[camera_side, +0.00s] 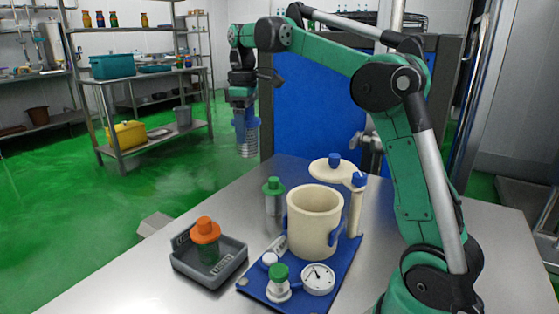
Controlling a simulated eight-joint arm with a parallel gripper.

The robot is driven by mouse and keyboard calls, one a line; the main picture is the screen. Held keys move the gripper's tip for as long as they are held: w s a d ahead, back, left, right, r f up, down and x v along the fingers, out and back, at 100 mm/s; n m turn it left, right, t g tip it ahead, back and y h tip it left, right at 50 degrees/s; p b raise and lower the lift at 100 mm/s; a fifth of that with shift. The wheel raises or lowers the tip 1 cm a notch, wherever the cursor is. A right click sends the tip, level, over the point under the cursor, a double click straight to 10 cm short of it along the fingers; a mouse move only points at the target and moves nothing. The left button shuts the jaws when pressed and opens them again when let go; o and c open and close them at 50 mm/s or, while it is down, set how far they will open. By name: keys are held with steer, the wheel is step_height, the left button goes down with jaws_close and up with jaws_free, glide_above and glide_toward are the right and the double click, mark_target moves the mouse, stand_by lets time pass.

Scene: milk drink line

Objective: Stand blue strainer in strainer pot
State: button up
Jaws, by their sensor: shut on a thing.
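My gripper (243,104) is shut on the blue strainer (247,136). The strainer has a blue upper part and a ribbed grey lower part, and it hangs upright in the air. It is up and to the left of the cream strainer pot (313,225) in the picture, clear of it. The pot stands on a blue base plate and looks open at the top. Its cream lid (331,173) with a blue knob is swung off to the back on a post. The pot's inside floor is hidden. The fingertips are small and partly hidden by the strainer.
A green-capped container (273,196) stands left of the pot. A grey tray (180,266) holds an orange-capped container (205,238). A dial gauge (318,278) and a green-knobbed valve (279,282) sit in front of the pot. Bare table lies at the front left.

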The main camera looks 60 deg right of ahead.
steer(key=shift+s, duration=0.1)
stand_by(0.3)
steer(key=s+d+f+m, duration=0.15)
steer(key=s+f, duration=0.25)
steer(key=s, duration=1.1)
steer(key=shift+n, duration=0.25)
steer(key=shift+w+d+f, duration=0.1)
steer(key=shift+f, duration=2.05)
steer(key=shift+w+d+f, duration=0.1)
steer(key=shift+d+f, duration=0.05)
steer(key=shift+f, duration=2.05)
steer(key=shift+w+d+f, duration=0.1)
steer(key=shift+f, duration=2.05)
steer(key=shift+f, duration=0.5)
steer(key=o, duration=1.2)
steer(key=shift+o, duration=0.2)
steer(key=shift+r, duration=2.8)
